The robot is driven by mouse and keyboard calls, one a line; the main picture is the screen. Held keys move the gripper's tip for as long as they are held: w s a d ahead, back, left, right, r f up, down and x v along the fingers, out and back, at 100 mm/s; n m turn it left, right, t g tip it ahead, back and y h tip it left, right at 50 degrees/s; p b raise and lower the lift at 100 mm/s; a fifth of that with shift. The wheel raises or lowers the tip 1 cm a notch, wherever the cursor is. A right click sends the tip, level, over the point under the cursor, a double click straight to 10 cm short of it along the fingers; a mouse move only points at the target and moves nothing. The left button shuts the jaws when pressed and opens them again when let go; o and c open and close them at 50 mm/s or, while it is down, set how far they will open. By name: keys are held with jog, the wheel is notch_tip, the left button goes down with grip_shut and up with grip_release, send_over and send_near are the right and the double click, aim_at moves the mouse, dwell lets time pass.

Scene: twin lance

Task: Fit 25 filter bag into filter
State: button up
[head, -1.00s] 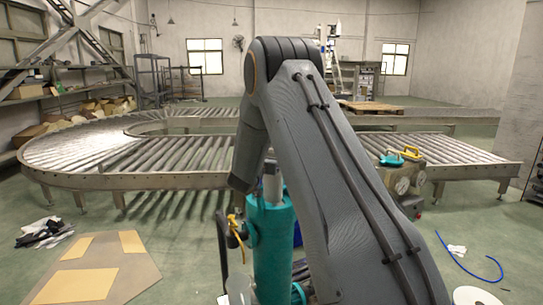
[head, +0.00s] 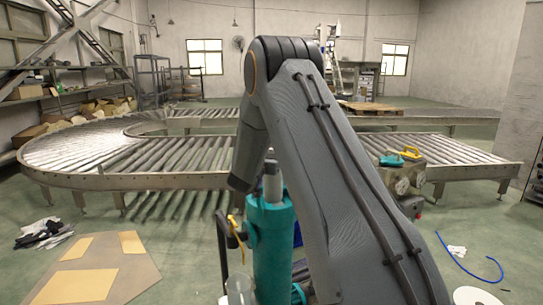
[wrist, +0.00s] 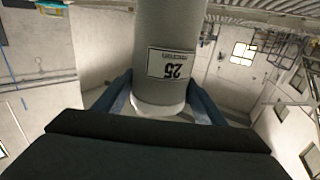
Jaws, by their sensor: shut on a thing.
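The filter bag (wrist: 165,40) is a pale grey cylinder with a white label reading 25, upside down in the wrist view. My gripper (wrist: 160,104) is shut on its white-rimmed end, with a blue-grey finger on each side. In the head view the filter (head: 272,245) is an upright teal cylinder in front of me, partly covered by my arm. A short grey length of the bag (head: 271,185) shows at the filter's top. I cannot tell how far the bag is inside. My gripper is hidden behind my arm in the head view.
A roller conveyor (head: 185,182) curves behind the filter. A yellow-handled part (head: 237,228) and a clear vessel (head: 240,289) stand left of the filter. A brown sheet (head: 95,268) and dark rags (head: 44,232) lie on the left floor. A blue hose (head: 470,265) lies on the right.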

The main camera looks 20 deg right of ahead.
aim_at(270, 180)
jog(key=shift+f+b, duration=2.9)
jog(key=shift+f, duration=1.95)
jog(key=shift+r+p, duration=2.15)
jog(key=shift+r, duration=2.35)
